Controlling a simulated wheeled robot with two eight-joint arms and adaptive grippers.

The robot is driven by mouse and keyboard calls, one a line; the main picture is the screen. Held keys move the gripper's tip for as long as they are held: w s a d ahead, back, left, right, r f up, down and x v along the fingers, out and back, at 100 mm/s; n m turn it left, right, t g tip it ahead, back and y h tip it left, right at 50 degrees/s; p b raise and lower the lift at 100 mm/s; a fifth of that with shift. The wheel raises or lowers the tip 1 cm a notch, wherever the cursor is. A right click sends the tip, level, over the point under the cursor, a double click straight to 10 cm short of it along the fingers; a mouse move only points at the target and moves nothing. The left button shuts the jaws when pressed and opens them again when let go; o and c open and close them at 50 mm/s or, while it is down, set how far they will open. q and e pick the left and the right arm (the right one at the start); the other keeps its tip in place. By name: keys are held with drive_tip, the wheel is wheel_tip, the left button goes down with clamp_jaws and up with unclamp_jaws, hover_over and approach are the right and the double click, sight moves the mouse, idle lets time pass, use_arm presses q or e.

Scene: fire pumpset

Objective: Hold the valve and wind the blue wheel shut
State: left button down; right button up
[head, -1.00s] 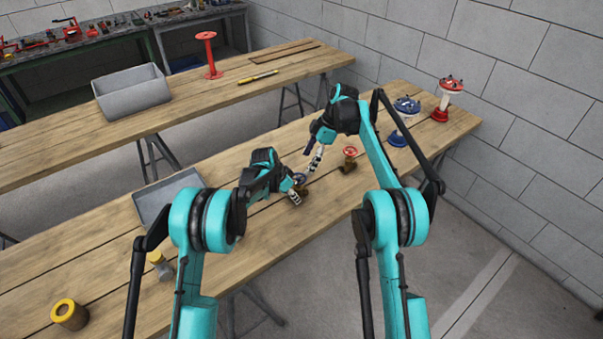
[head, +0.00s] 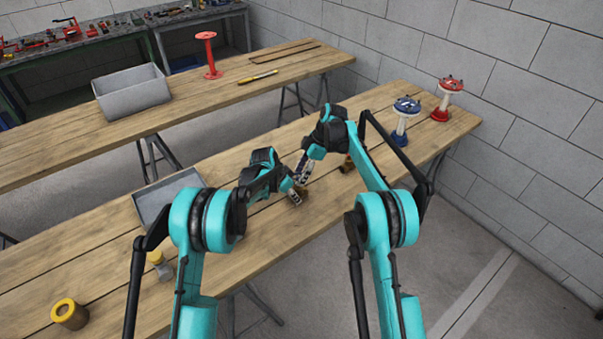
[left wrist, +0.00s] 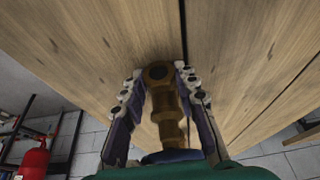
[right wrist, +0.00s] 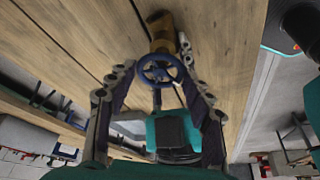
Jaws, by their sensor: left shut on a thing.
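The brass valve (head: 297,198) stands on the near wooden table in the head view. Its body (left wrist: 168,115) lies between the fingers of my left gripper (head: 293,194) in the left wrist view, and that gripper is shut on it. The blue wheel (right wrist: 160,71) shows in the right wrist view on the valve's brass body (right wrist: 160,30). My right gripper (right wrist: 157,60) is open with one finger on each side of the wheel; I cannot tell whether they touch it. In the head view my right gripper (head: 303,172) hides most of the wheel.
A second brass valve (head: 347,164) is partly hidden behind my right arm. Blue (head: 402,120) and red (head: 446,98) stands are at the table's right end. A grey tray (head: 150,208) and yellow-topped pieces (head: 69,314) are at left. A wall borders the right.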

drive_tip(key=shift+m, duration=0.3)
drive_tip(key=shift+s+m+t+h, duration=0.2)
drive_tip(key=shift+m+t, duration=0.35)
drive_tip(key=shift+m, duration=0.8)
drive_tip(key=shift+s+m+t+h, duration=0.15)
drive_tip(key=shift+m+t, duration=0.4)
drive_tip(key=shift+m, duration=0.8)
drive_tip(key=shift+w, duration=0.1)
drive_tip(key=o, duration=1.2)
drive_tip(key=shift+c, duration=0.2)
drive_tip(key=shift+a, duration=0.1)
